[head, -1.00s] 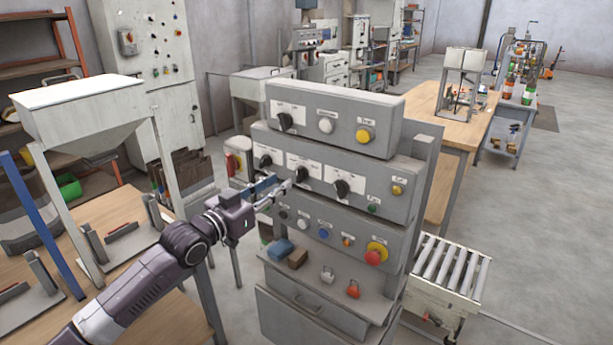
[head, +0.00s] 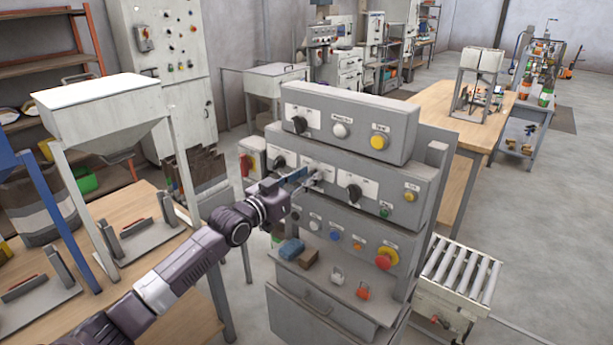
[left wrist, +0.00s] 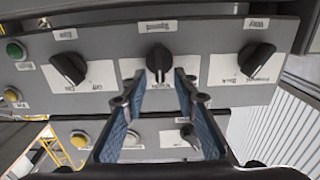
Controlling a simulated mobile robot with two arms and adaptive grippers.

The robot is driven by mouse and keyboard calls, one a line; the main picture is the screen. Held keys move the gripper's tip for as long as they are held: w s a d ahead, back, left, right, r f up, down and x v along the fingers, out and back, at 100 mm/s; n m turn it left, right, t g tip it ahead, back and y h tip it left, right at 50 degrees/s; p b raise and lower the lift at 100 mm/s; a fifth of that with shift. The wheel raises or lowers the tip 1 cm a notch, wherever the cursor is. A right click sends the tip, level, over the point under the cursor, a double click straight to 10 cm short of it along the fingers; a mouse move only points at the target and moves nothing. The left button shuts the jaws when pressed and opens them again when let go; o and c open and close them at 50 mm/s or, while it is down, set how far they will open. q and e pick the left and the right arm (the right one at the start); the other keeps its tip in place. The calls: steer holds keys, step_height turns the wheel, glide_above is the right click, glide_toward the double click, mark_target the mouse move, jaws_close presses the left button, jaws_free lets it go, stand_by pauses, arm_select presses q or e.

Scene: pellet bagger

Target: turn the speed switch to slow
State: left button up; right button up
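The speed switch (left wrist: 159,62) is a black rotary knob in the middle of a row of three on a grey panel (left wrist: 215,35). In the left wrist view its label appears upside down and reads like "Speed"; its handle stands about upright, and the position markings are too small to read. My left gripper (left wrist: 158,84) is open, its blue fingers on either side of the knob's near end. I cannot tell whether they touch it. In the head view the left gripper (head: 308,178) is at the panel's middle row and partly covers the switch. My right gripper is not in view.
Other black knobs flank the switch, one (left wrist: 68,68) on the left and one (left wrist: 256,62) on the right in the wrist view. A red emergency button (head: 386,258) is on the lower panel.

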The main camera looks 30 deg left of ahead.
arm_select(q)
steer(key=shift+c, duration=0.4)
jaws_close()
steer(key=n, duration=0.3)
steer(key=a+n, duration=0.1)
steer(key=n, duration=0.5)
steer(key=shift+w+a+f+n, duration=0.1)
steer(key=shift+a+f+n, duration=0.1)
steer(key=shift+f+n, duration=0.1)
steer(key=shift+n, duration=0.3)
steer(key=shift+o, duration=0.4)
jaws_free()
